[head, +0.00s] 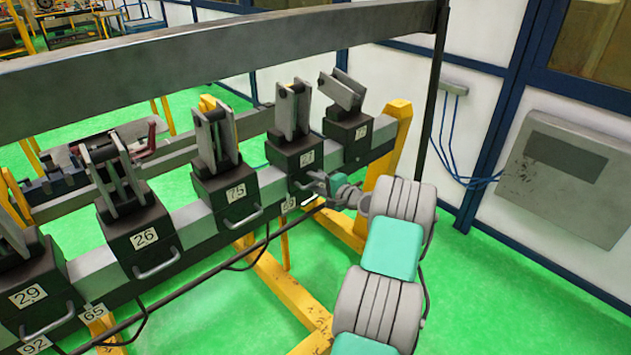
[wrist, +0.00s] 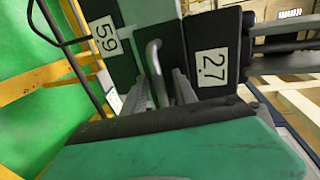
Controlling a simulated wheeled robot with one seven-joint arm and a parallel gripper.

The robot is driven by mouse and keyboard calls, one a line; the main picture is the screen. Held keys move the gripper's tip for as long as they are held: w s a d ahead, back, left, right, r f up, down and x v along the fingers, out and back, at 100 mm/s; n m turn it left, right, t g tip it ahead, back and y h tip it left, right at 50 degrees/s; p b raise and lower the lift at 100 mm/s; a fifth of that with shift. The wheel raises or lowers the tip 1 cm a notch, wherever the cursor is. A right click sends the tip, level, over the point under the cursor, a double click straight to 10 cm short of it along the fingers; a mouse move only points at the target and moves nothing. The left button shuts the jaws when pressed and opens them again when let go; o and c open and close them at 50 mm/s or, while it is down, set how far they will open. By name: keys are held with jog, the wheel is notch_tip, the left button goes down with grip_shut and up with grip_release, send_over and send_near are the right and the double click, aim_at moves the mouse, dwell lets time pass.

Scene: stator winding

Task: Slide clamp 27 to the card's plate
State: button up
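Clamp 27 is a black block with a white "27" label (wrist: 212,66) in the wrist view. In the head view its block (head: 292,158) sits on the grey rail, second from the right, with upright grey jaws on top. Its metal handle (wrist: 154,60) faces me. My gripper (wrist: 166,88) is at this handle, with one finger on each side of the bar; whether they press on it is unclear. In the head view my gripper (head: 325,186) partly hides the block's front. A plate marked 59 (wrist: 104,37) is beside the clamp. I see no card clearly.
Clamp 75 (head: 237,192) stands left of clamp 27, and another clamp (head: 353,133) stands close on its right. Clamps 26 (head: 145,238) and 29 (head: 28,295) are farther left. Plates 65 (head: 94,312) and 92 (head: 34,346) show below. A grey beam (head: 220,48) crosses above.

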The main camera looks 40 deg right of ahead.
grip_shut()
dwell(0.3)
dwell(1.1)
